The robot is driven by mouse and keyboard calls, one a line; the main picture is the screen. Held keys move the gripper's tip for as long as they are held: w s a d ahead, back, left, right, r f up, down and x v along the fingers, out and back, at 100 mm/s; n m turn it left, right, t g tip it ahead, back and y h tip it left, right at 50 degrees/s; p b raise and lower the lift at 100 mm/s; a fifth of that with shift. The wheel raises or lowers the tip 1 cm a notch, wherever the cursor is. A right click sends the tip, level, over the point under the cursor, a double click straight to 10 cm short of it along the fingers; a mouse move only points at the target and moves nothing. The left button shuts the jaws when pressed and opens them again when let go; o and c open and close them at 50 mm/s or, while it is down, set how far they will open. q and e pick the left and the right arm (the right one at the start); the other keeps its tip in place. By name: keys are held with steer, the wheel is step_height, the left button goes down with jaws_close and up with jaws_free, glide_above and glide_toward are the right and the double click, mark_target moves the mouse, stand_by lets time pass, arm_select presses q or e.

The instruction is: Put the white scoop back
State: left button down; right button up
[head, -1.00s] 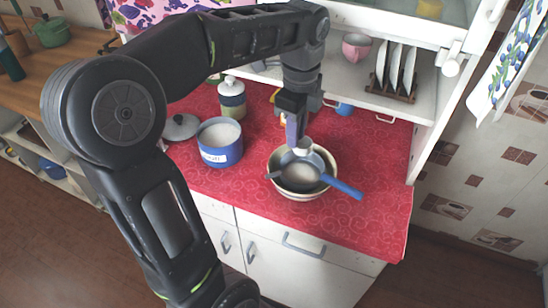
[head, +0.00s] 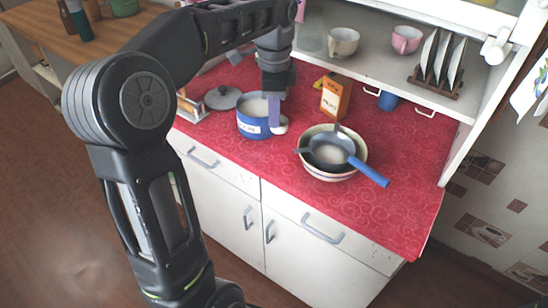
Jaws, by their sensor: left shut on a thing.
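My left gripper (head: 274,98) points down over the right side of the blue canister (head: 252,131) and is shut on the white scoop. The white scoop (head: 280,127) shows as a small pale cup below the fingers, at the canister's right rim. Its handle is hidden by the gripper, and I cannot tell whether it touches the canister. The canister is open, has a white label and holds pale contents. My right gripper is out of view.
A cream bowl (head: 334,174) holds a dark sieve with a blue handle (head: 369,172) jutting right. An orange box (head: 335,98) and a blue mug (head: 388,101) stand behind. A grey lid (head: 222,98) lies left of the canister. The red counter's front right is clear.

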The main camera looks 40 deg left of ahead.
mark_target(274, 130)
arm_select(q)
steer(key=shift+d+f, duration=0.1)
steer(key=shift+f, duration=0.05)
step_height(274, 130, down, 3)
steer(key=shift+s+r+b, duration=0.1)
steer(key=shift+r+b, duration=0.05)
steer(key=shift+b, duration=0.85)
step_height(274, 130, down, 2)
steer(key=shift+f+p, duration=0.15)
steer(key=shift+p, duration=0.3)
steer(key=shift+f, duration=0.45)
steer(key=shift+f, duration=0.1)
step_height(274, 130, down, 3)
steer(key=shift+p, duration=0.3)
steer(key=shift+f, duration=0.3)
